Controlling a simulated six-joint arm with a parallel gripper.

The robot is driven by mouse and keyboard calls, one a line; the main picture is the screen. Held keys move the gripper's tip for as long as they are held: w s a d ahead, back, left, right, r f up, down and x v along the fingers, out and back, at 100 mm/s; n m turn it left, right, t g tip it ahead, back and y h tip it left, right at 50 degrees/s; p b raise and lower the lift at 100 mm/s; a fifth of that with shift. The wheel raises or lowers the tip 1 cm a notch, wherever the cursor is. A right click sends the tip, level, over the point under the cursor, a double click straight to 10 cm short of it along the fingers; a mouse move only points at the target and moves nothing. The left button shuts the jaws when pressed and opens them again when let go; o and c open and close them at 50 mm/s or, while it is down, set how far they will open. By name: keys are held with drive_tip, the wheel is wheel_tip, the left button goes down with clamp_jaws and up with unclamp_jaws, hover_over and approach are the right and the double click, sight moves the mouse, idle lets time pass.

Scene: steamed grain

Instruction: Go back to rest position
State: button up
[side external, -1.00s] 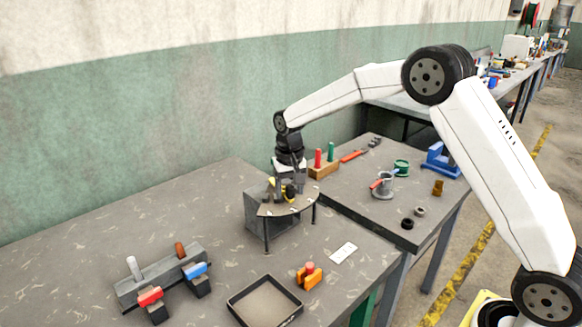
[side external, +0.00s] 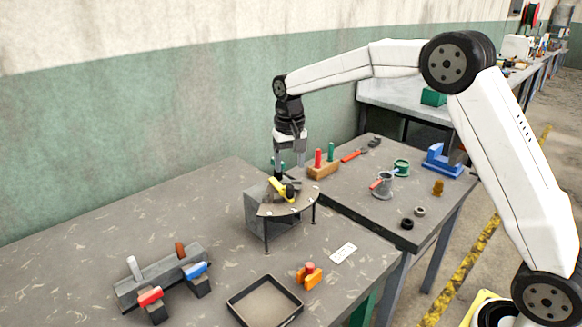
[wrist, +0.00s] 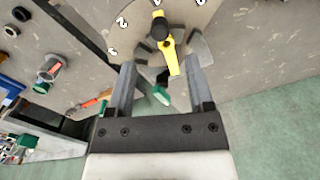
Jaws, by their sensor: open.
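My gripper (side external: 289,162) is open and empty. It points down above a small grey stand with a half-round dial plate (side external: 292,203). A yellow lever with a black knob (side external: 282,190) lies on top of this stand, just below the fingertips and apart from them. In the wrist view the two fingers (wrist: 160,80) are spread wide. The yellow lever (wrist: 166,45) shows ahead, between the fingertips in the picture. Numbers are printed on the plate (wrist: 188,12) around it.
A wooden block with red and green pegs (side external: 323,170) stands right of my gripper. A grey rack with red and blue handles (side external: 165,276), a black tray (side external: 265,303) and an orange clamp (side external: 309,276) are on the near table. The green wall (side external: 120,150) is behind.

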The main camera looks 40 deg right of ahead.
drive_tip(key=shift+r, duration=0.1)
idle(0.3)
drive_tip(key=s+f+n+t, duration=0.1)
drive_tip(key=s+f, duration=0.2)
drive_tip(key=s, duration=0.5)
drive_tip(key=s+a+f+n, duration=0.1)
drive_tip(key=s+f+n, duration=0.1)
drive_tip(key=s, duration=0.6)
drive_tip(key=s+a+f+n+t, duration=0.1)
drive_tip(key=s+f, duration=0.3)
drive_tip(key=s, duration=0.5)
drive_tip(key=shift+f+n+t, duration=0.25)
drive_tip(key=shift+n+t, duration=0.05)
drive_tip(key=shift+n, duration=0.1)
